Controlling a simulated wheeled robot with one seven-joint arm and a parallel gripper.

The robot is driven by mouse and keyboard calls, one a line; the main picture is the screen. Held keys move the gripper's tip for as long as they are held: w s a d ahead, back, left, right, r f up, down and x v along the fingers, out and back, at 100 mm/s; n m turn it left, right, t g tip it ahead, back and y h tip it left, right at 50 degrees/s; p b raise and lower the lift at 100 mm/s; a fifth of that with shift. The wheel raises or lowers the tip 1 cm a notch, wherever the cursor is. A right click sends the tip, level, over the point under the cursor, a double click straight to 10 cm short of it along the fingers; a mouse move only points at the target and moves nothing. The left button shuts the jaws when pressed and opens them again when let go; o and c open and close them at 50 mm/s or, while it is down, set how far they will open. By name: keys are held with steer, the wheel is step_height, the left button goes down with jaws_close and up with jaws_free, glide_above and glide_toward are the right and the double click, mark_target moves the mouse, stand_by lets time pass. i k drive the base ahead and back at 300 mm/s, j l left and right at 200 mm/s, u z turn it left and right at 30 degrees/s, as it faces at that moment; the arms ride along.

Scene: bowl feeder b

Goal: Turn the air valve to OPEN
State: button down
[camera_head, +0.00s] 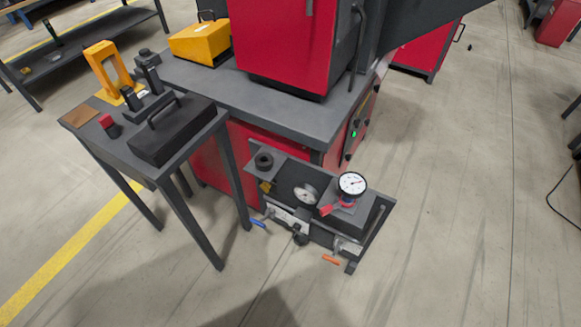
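A low dark panel with air fittings (270,177) stands against the red machine, right of center. It carries a white-faced gauge (352,184) on top and a second round gauge (305,194) on its front. Three coloured handles show: a red handle (327,210) beside the upper gauge, a blue handle (257,223) at the lower left, and an orange handle (331,260) at the lower right. Pale plates sit near the lower handles, but their lettering is too small to read. I cannot tell which handle is the air valve or its position. My gripper is not in view.
A dark side table (140,172) with a black case (172,128) and small tools stands left of the panel. The red machine (270,45) and its grey bench (275,105) are behind. The concrete floor (440,240) is clear in front and right.

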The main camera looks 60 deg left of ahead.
mark_target(265, 186)
steer(key=u, duration=1.7)
steer(key=i+u, duration=0.45)
steer(key=i, duration=0.3)
